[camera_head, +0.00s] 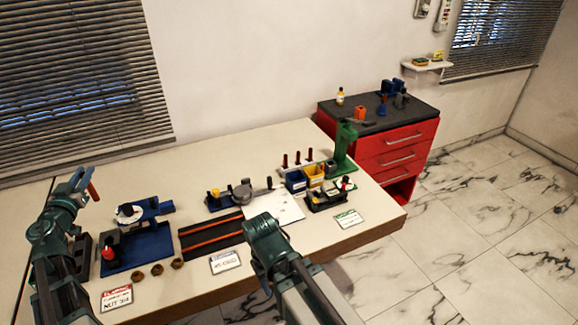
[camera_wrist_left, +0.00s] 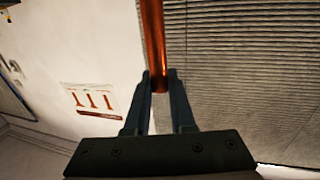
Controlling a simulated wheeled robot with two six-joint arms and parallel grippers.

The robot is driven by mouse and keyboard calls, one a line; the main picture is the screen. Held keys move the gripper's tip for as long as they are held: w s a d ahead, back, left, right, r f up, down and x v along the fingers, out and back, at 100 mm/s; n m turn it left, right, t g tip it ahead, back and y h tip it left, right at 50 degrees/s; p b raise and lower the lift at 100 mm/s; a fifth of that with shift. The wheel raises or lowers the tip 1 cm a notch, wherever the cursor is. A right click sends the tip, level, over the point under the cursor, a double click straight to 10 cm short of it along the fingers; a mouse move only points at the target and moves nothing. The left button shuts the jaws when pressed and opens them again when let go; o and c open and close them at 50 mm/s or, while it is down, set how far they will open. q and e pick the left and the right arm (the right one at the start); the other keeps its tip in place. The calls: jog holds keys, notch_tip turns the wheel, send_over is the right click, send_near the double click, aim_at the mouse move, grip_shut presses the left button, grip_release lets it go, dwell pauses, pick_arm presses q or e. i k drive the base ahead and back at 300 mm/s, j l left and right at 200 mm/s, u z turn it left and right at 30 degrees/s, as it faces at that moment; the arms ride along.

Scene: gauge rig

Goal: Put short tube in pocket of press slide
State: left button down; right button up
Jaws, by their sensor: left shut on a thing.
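My left gripper (camera_head: 83,182) is raised above the left end of the bench and shut on a copper-orange tube (camera_head: 93,191). In the left wrist view the tube (camera_wrist_left: 153,45) stands between the fingertips (camera_wrist_left: 160,82) and runs out of the top of the picture. A green press-like column (camera_head: 345,150) stands at the bench's right end, far from the tube. A low black device (camera_head: 327,198) sits at its front; I cannot tell whether this is the press slide, and no pocket can be made out. My right gripper (camera_head: 262,232) is over the bench's front middle; its jaws cannot be made out.
A blue fixture (camera_head: 152,250) stands at left, with several brown rings in front. A black tray (camera_head: 212,238) with orange strips lies mid-bench, beside a white sheet (camera_head: 285,205). Blue and yellow bins (camera_head: 315,175) stand before the green column. A red drawer cabinet (camera_head: 395,150) is beyond.

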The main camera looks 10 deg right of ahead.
aim_at(330, 171)
jog(key=i+l+u, duration=0.1)
jog(key=i+l, duration=0.15)
jog(key=l, duration=0.8)
jog(key=i+l+u, duration=0.15)
jog(key=l, duration=0.9)
jog(key=i+l+u, duration=0.1)
jog(key=l, duration=0.95)
jog(key=i+l+u, duration=0.1)
jog(key=l, duration=1)
jog(key=i+l+u, duration=0.15)
jog(key=l, duration=0.95)
